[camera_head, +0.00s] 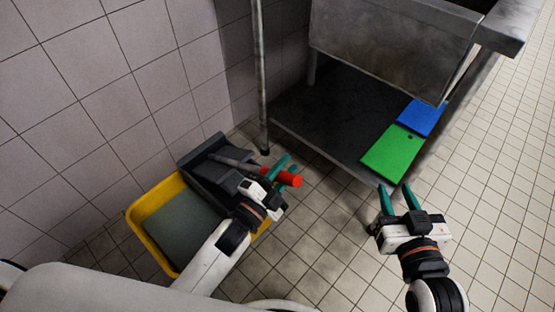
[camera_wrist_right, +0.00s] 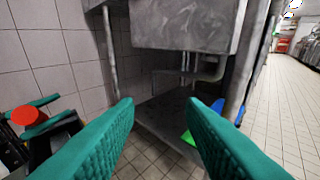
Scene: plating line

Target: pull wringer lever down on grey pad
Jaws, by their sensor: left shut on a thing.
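The wringer lever is a grey bar (camera_head: 232,161) with a red grip (camera_head: 292,180), reaching right from the dark grey wringer (camera_head: 205,178). My left gripper (camera_head: 284,172) is shut on the lever at the red grip, with its teal fingers on either side. The red end also shows at the left of the right wrist view (camera_wrist_right: 29,115). The wringer sits on a yellow bucket (camera_head: 143,232). A flat grey-green surface (camera_head: 183,233) shows inside the bucket; I cannot tell whether it is a pad. The wringer's inside is mostly hidden. My right gripper (camera_head: 396,191) is open and empty.
A steel sink table (camera_head: 390,50) stands at the back right with a dark lower shelf (camera_head: 335,125). Green (camera_head: 395,152) and blue (camera_head: 421,117) boards lie on that shelf. A metal leg (camera_head: 260,80) stands behind the wringer. Tiled floor (camera_head: 330,250) is clear between my grippers.

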